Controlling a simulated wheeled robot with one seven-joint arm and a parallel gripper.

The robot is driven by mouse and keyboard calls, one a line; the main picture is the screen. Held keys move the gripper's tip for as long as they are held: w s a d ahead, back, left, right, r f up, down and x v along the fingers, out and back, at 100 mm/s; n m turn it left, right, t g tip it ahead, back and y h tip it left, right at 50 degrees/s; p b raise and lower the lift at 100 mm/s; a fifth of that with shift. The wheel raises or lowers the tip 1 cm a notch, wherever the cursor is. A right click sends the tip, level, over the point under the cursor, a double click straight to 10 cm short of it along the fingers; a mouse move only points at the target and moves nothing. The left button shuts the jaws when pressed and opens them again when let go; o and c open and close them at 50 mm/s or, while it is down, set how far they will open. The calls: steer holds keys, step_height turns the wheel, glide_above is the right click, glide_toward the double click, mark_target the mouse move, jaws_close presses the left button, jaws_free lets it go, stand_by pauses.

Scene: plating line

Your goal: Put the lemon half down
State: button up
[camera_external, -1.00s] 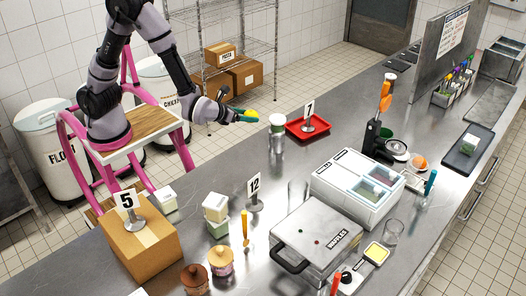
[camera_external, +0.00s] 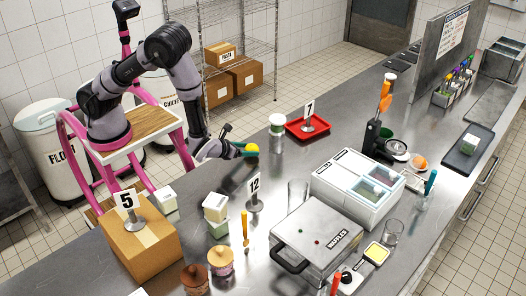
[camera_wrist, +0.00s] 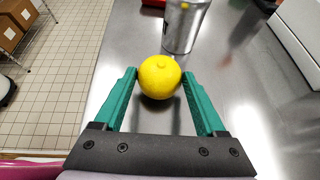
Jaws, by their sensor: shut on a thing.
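The yellow lemon half (camera_wrist: 160,77) is between the green fingertips of my gripper (camera_wrist: 158,88) in the wrist view. My gripper is shut on it. In the external view the lemon half (camera_external: 252,149) shows at the end of my gripper (camera_external: 246,148), over the near-left edge of the steel counter (camera_external: 262,168). It looks low over the counter, but I cannot tell whether it touches the surface. The lower side of the lemon half is hidden.
A metal cup with a pale top (camera_external: 277,124) stands just beyond my gripper. A red tray (camera_external: 300,131) with the number 7 sign (camera_external: 309,112) is behind it. The number 12 sign (camera_external: 254,187) stands close in front. Bare counter lies right of the lemon half.

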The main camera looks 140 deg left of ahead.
steer(key=shift+f, duration=0.9)
steer(key=shift+f, duration=0.15)
steer(key=o, duration=1.3)
steer(key=shift+o, duration=0.2)
steer(key=v, duration=1.2)
steer(key=s+d+r+n+g+h, duration=0.1)
steer(key=s+d+r+n, duration=0.2)
steer(key=r, duration=0.6)
steer(key=d+r+n+h, duration=0.1)
steer(key=d+r+n, duration=0.1)
steer(key=r+n, duration=0.45)
steer(key=s+d+r+n+t+h, duration=0.2)
steer(key=s+d+r+t+h, duration=0.1)
steer(key=d+r, duration=0.6)
steer(key=s+d+r+n+t+h, duration=0.3)
steer(key=s+d+r+t+h, duration=0.1)
steer(key=d+r, duration=0.5)
steer(key=s+r+h, duration=0.1)
steer(key=s, duration=0.1)
steer(key=shift+s+d, duration=0.3)
